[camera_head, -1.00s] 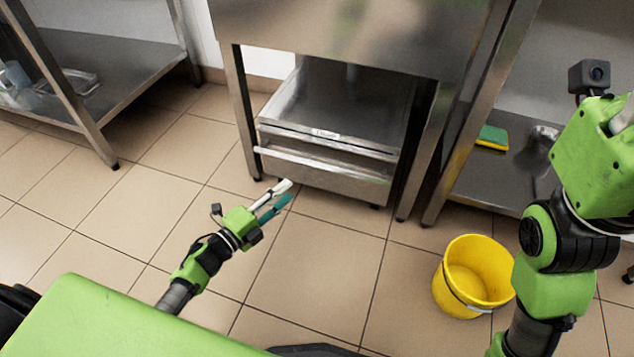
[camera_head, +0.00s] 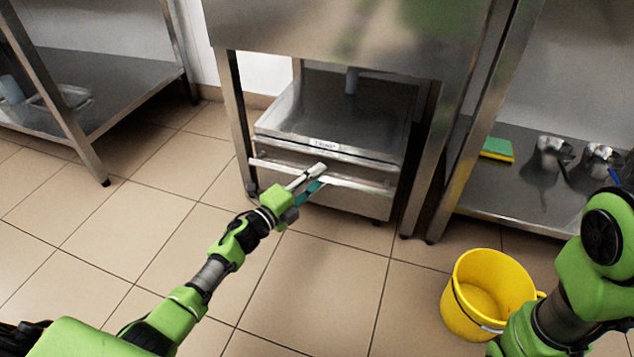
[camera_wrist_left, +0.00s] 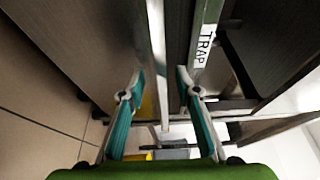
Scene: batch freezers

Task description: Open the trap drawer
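The trap drawer (camera_head: 335,201) is a low steel unit under a steel cabinet, with a pale bar handle (camera_head: 356,184) across its front. A label (camera_head: 324,144) sits on the rim above; in the left wrist view the label (camera_wrist_left: 203,47) reads TRAP. The drawer front looks flush with the unit. My left gripper (camera_head: 315,180) is open at the handle, near its middle. Contact cannot be told. My right gripper is out of view.
A yellow bucket (camera_head: 487,293) stands on the floor at right. A lower shelf (camera_head: 500,192) at right holds a sponge (camera_head: 497,149) and metal vessels. Another steel shelf (camera_head: 95,78) is at left. The tiled floor before the drawer is clear apart from my arm.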

